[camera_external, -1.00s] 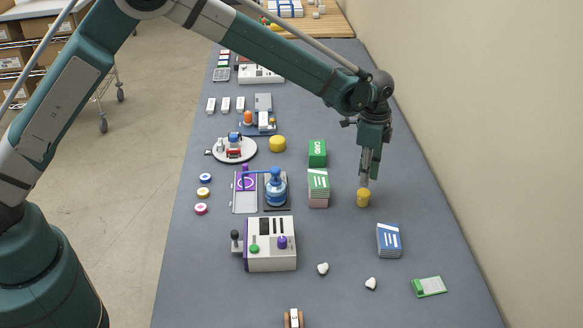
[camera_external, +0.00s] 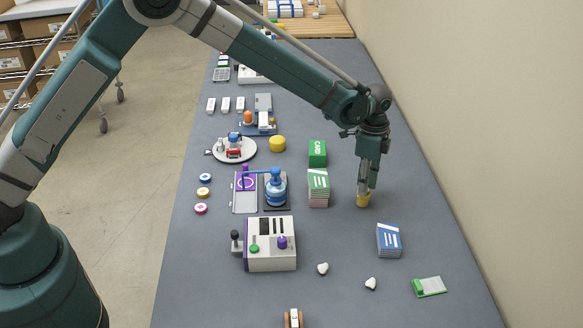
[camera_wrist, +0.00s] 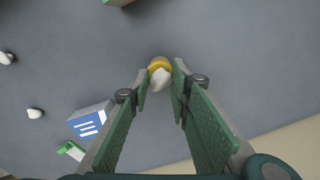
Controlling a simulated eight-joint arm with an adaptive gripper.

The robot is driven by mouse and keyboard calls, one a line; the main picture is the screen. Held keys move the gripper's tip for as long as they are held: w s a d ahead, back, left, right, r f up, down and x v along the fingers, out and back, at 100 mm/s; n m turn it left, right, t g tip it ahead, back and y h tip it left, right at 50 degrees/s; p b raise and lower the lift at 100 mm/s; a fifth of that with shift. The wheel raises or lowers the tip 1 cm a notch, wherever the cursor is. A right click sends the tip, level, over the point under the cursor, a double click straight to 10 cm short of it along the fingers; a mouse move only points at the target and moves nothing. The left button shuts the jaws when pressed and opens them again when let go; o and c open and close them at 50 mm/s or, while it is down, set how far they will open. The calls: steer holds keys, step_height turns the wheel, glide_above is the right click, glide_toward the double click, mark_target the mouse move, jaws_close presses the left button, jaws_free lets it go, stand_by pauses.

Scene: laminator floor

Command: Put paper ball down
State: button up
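A white, lumpy paper ball (camera_wrist: 161,79) shows between the tips of my gripper (camera_wrist: 160,80) in the wrist view. The fingers are closed in on its two sides and appear to hold it. A small yellow, round container (camera_external: 363,200) stands on the grey table right below my gripper (camera_external: 366,186) in the external view. In the wrist view its yellow rim (camera_wrist: 158,63) shows just beyond the ball, partly covered by it. The fingertips hang at or just over the container's top. How far the ball is inside the container cannot be told.
Left of my gripper stand a stack of green-and-white packs (camera_external: 318,189) and a green box (camera_external: 317,153). A blue pack stack (camera_external: 389,241) stands nearer the front. Two small white lumps (camera_external: 322,268) lie on the table (camera_external: 340,300). The wall (camera_external: 500,130) is to the right.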

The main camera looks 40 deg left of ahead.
steer(key=shift+f, duration=0.25)
steer(key=o, duration=0.6)
steer(key=shift+r, duration=0.1)
steer(key=shift+r, duration=0.1)
step_height(320, 180, up, 12)
steer(key=shift+r, duration=0.1)
stand_by(0.6)
steer(key=shift+a, duration=0.1)
